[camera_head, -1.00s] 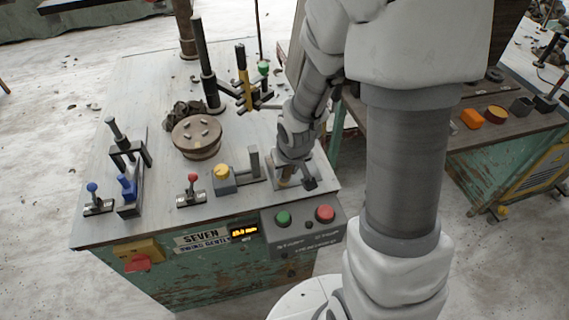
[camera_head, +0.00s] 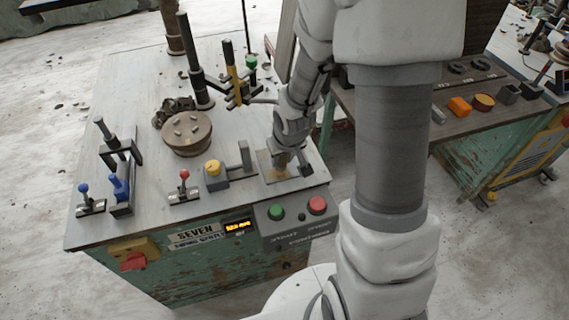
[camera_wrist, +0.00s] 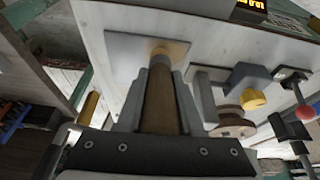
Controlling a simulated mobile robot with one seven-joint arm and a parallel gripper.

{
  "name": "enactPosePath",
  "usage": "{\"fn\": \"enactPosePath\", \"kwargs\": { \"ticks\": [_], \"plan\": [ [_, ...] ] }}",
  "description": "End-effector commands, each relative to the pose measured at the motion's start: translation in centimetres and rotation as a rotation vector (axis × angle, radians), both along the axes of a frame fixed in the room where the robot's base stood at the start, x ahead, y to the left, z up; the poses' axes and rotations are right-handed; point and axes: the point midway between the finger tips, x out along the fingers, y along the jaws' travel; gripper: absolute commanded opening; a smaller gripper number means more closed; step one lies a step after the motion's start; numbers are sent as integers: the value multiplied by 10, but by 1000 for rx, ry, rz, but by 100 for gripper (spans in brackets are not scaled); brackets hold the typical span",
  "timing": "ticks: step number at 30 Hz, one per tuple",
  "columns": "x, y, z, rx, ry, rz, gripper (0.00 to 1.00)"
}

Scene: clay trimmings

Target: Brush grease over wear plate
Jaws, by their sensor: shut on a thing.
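My gripper (camera_wrist: 161,88) is shut on a brush (camera_wrist: 160,108) with a brown wooden handle, seen in the wrist view. The brush's yellowish-tan end points at the wear plate (camera_wrist: 125,45), a flat grey sheet on the pale bench top, and appears to meet it. In the head view my gripper (camera_head: 285,158) is over the wear plate (camera_head: 264,168) near the bench's front right corner. The brush is mostly hidden there by my gripper. I cannot clearly tell how much of the plate carries grease.
A yellow-knobbed grey block (camera_head: 214,172) and a red-knobbed clamp (camera_head: 184,186) stand left of the plate. A round wooden disc (camera_head: 187,133) lies behind them. Green (camera_head: 276,213) and red (camera_head: 317,205) buttons are at the front edge. Another bench (camera_head: 450,140) stands right.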

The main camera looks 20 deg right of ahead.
Motion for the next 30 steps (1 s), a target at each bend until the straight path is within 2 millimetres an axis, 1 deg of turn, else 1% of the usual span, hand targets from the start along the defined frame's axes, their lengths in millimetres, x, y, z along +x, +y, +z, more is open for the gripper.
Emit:
{"fn": "enactPosePath", "kwargs": {
  "ticks": [3, 10, 21, 28, 30],
  "plan": [
    [7, 0, -2, 0, 5, -1, 0],
    [15, 0, -2, 1, 6, 0, 0],
    [46, 0, -1, -1, 7, 1, 0],
    [53, 0, -1, 0, 6, 0, 0],
    [58, 0, 0, 0, 5, 0, 0]
  ]
}}
